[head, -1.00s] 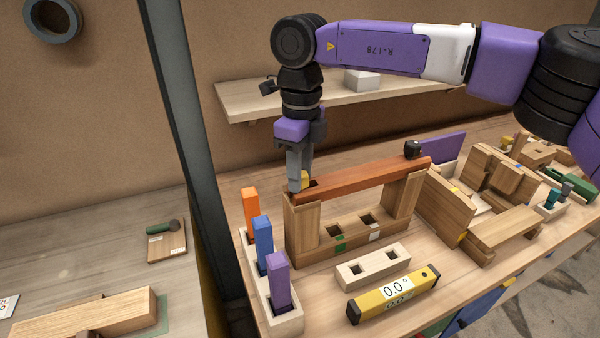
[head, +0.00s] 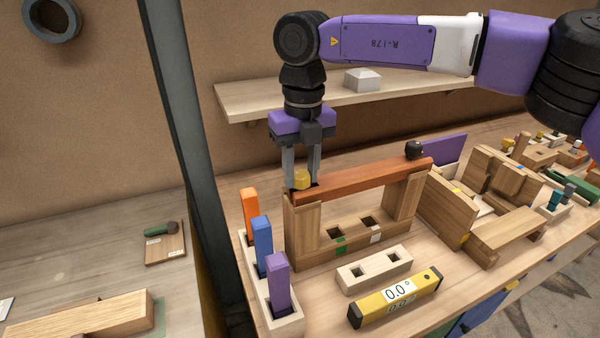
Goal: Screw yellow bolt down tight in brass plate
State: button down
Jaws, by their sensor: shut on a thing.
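The yellow bolt (head: 301,181) stands upright at the left end of the reddish-brown beam (head: 365,178), on top of the wooden frame's left post. My gripper (head: 301,176) points straight down with one finger on each side of the bolt's yellow head, shut on it. The bolt's shank is hidden. I cannot make out the brass plate under the bolt, nor whether the head sits flush. A dark hole shows in the beam just right of the bolt.
A holder with orange, blue and purple blocks (head: 277,282) stands at front left. A shelf (head: 245,101) is behind.

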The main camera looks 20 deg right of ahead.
jog(key=c, duration=0.9)
grip_release()
jog(key=shift+s+d+f, duration=0.2)
jog(key=shift+f, duration=0.1)
jog(key=shift+r, duration=0.1)
jog(key=shift+w+d+r, duration=0.1)
jog(key=shift+r, duration=0.2)
notch_tip(320, 180, up, 12)
jog(key=shift+a, duration=0.25)
jog(key=shift+f, duration=0.1)
